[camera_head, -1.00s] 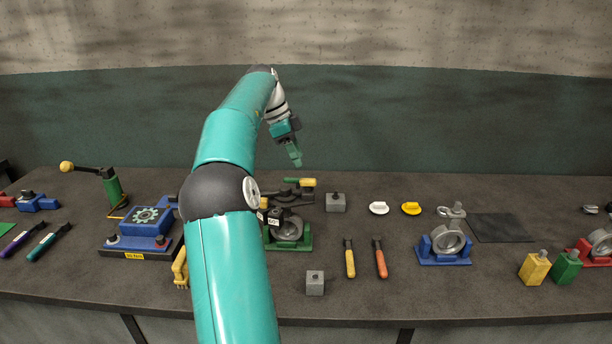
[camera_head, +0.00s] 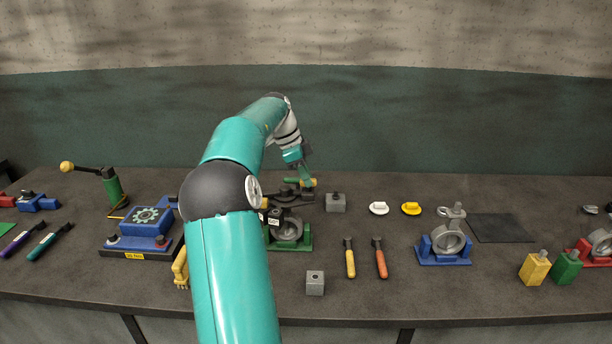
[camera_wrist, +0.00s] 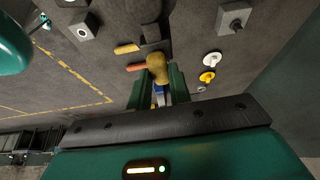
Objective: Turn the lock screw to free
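My gripper (camera_head: 307,180) is low over the back of the green fixture (camera_head: 306,238), beside a yellow-ended dark lever (camera_head: 294,182). In the wrist view, my gripper's two green fingers (camera_wrist: 159,88) stand apart, with a yellow rounded handle end (camera_wrist: 157,62) between or just beyond their tips. I cannot tell whether they touch it. A grey ring-shaped casting (camera_head: 289,231) sits in the green fixture, with a dark part and a white "50" tag in front. I cannot clearly pick out the lock screw; my arm hides part of this fixture.
A grey block (camera_head: 335,202) stands just right of the lever, another (camera_head: 315,283) near the front edge.

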